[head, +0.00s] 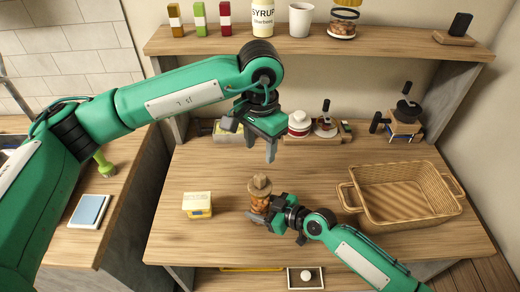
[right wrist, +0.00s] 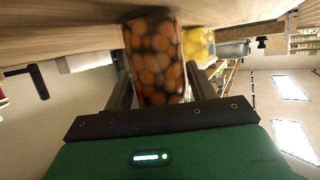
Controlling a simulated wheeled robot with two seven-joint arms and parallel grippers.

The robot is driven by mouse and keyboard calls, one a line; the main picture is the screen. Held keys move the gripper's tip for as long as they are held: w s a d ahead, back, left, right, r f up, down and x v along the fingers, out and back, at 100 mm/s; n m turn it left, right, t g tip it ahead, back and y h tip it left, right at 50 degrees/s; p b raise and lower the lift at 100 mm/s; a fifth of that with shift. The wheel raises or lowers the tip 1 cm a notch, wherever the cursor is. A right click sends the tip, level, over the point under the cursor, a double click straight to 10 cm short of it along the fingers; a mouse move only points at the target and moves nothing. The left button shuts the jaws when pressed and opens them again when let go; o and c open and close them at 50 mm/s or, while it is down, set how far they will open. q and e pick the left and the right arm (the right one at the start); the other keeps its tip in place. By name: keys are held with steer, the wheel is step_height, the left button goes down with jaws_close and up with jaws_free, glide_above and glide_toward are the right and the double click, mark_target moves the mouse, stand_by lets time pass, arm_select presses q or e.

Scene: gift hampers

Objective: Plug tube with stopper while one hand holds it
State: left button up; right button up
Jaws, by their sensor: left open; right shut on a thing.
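The tube (head: 259,201), clear with brown round pieces inside, stands upright on the table and fills the middle of the right wrist view (right wrist: 155,60). The tan stopper (head: 259,183) shows at the tube's top; I cannot tell how deep it sits. My right gripper (head: 262,216) is shut on the tube from the front right, with one finger on each side in the right wrist view. My left gripper (head: 264,146) is open and empty, pointing down, above and slightly behind the stopper and apart from it.
A yellow and white box (head: 197,204) stands left of the tube. A wicker basket (head: 350,195) is at the right. Jars (head: 300,123) and a small stand (head: 404,127) line the back under a shelf (head: 320,45). The table between tube and back row is clear.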

steer(key=o, duration=0.9)
steer(key=v, duration=1.2)
